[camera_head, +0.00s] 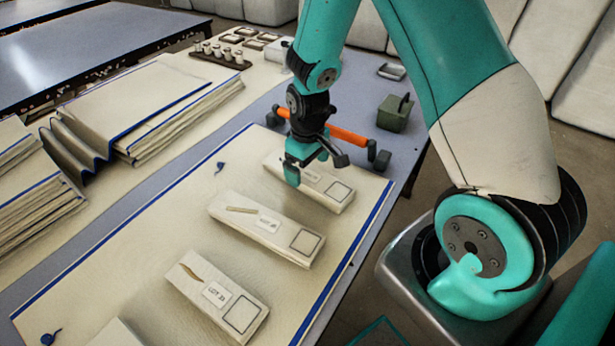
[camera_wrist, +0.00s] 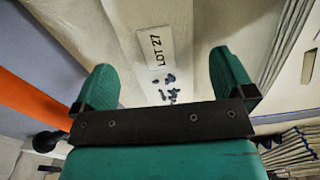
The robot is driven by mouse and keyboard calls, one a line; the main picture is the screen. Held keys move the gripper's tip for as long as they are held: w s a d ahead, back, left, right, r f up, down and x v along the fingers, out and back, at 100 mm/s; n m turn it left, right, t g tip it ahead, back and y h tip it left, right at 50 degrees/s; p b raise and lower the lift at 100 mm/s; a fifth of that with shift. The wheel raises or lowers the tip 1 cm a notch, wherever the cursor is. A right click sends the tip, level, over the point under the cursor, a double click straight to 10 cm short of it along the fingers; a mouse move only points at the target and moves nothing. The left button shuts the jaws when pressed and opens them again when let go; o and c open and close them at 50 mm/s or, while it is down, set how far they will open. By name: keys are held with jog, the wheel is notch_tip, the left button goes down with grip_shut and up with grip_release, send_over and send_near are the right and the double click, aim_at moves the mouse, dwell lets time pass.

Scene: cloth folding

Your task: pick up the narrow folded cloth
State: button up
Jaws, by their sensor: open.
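Several narrow folded cream cloths lie apart in a row on a padded mat. The farthest cloth (camera_head: 332,193) is partly hidden by my gripper (camera_head: 307,163), which is open over its far left part. In the wrist view this cloth (camera_wrist: 205,28) lies between and beyond the green fingers of my gripper (camera_wrist: 163,65), with a label reading LOT 27 and small dark marks. Nothing is held; whether the fingers touch the cloth cannot be told. The middle cloth (camera_head: 225,207) and the nearer cloth (camera_head: 192,291) each bear a label and a printed square.
The cream mat (camera_head: 110,262) has blue edging. Stacks of blue-edged fabric (camera_head: 150,90) stand at left. An orange bar (camera_head: 345,134) and a green box (camera_head: 395,113) are behind my gripper. A dark rack of spools (camera_head: 220,55) stands at the back.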

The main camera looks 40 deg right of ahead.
aim_at(307, 173)
jog(key=shift+f, duration=1.6)
jog(key=c, duration=1)
jog(key=shift+r, duration=0.1)
